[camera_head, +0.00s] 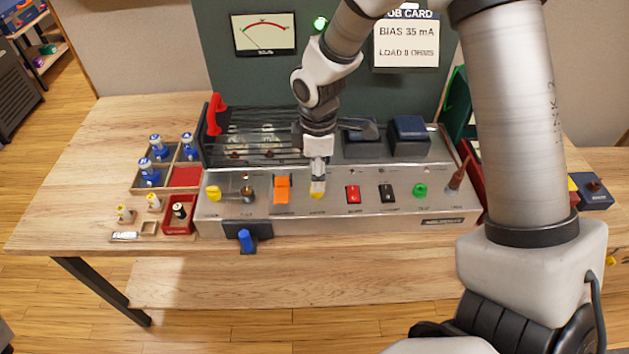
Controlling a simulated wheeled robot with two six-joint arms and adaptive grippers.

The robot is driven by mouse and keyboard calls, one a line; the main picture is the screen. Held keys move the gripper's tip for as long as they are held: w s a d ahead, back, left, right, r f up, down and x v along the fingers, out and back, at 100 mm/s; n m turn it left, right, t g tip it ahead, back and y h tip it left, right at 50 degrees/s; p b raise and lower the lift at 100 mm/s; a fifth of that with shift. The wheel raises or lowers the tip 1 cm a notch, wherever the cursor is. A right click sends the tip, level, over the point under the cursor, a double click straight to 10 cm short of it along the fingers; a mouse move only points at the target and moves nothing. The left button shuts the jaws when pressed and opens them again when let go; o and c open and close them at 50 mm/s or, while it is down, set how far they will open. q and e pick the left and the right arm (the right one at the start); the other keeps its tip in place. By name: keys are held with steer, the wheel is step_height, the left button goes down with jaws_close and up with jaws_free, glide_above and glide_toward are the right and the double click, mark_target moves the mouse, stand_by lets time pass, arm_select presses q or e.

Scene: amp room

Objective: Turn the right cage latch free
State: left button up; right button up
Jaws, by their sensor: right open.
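The amplifier chassis (300,222) stands on the wooden bench, with a wire cage (270,143) over its left part. A red handle (214,115) is at the cage's left end. A small yellow latch (317,190) on the chassis top, right of the orange switch, is taken as the right cage latch. Another yellow latch (213,193) is at the left. My right gripper (318,180) points down directly at the right latch, its fingertips close above or around it. It is open; contact cannot be told. My left gripper is out of view.
An orange switch (282,189) is close left of the right latch, and a red switch (353,193) is to its right. Dark blue transformers (409,136) stand behind. A compartment tray with tubes (137,187) lies left. The bench's front left (70,215) is clear.

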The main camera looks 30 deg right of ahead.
step_height(320, 180, down, 4)
steer(key=shift+w+r, duration=0.1)
steer(key=shift+w, duration=0.05)
steer(key=shift+c, duration=1.1)
jaws_close()
